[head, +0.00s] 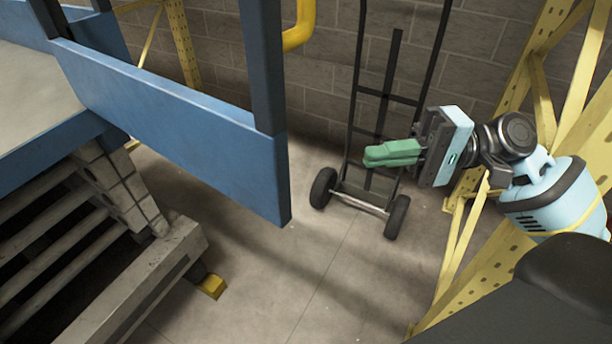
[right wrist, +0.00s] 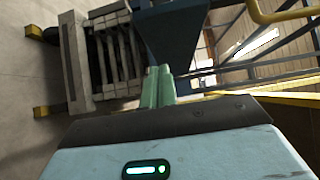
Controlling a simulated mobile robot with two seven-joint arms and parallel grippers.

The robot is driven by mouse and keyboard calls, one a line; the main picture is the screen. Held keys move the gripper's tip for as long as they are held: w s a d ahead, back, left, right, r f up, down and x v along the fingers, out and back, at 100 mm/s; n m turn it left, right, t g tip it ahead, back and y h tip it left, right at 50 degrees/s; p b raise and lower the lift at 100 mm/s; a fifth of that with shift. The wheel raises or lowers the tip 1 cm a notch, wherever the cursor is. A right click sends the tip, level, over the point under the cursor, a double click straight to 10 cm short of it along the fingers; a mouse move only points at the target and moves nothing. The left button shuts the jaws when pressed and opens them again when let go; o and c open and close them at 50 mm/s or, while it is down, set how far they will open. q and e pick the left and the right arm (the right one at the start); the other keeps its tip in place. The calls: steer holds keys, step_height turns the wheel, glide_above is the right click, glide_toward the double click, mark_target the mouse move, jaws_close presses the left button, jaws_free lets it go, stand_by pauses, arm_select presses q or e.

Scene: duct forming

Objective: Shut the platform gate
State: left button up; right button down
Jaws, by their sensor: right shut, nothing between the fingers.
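The platform gate (head: 170,115), a blue framed panel with upright posts, stands at the upper left in the head view and swings out beyond the grey platform deck (head: 35,95). A yellow bent bar (head: 300,28) shows beside its near post. My right gripper (head: 378,153) has green fingers that are shut and empty. It is to the right of the gate's near end and apart from it in the head view. In the right wrist view, the fingers (right wrist: 158,80) point toward a dark blue part (right wrist: 175,40). My left gripper is not in view.
A black hand truck (head: 375,120) stands against the grey block wall behind my right gripper. Yellow perforated rack uprights (head: 480,240) are close on the right. Platform steps (head: 60,240) are at the lower left. The floor between is clear.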

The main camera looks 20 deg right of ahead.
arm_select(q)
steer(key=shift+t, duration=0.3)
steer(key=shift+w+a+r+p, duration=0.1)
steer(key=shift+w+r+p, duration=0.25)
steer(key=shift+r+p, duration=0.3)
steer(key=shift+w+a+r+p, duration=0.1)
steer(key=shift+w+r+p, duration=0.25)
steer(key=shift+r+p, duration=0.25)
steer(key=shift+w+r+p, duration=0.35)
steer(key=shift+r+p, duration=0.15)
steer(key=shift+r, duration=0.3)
arm_select(e)
steer(key=s+x, duration=0.2)
steer(key=x, duration=0.9)
steer(key=shift+s+a, duration=0.3)
steer(key=shift+a, duration=0.3)
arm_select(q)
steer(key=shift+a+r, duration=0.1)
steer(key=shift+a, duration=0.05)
arm_select(e)
steer(key=shift+s, duration=0.1)
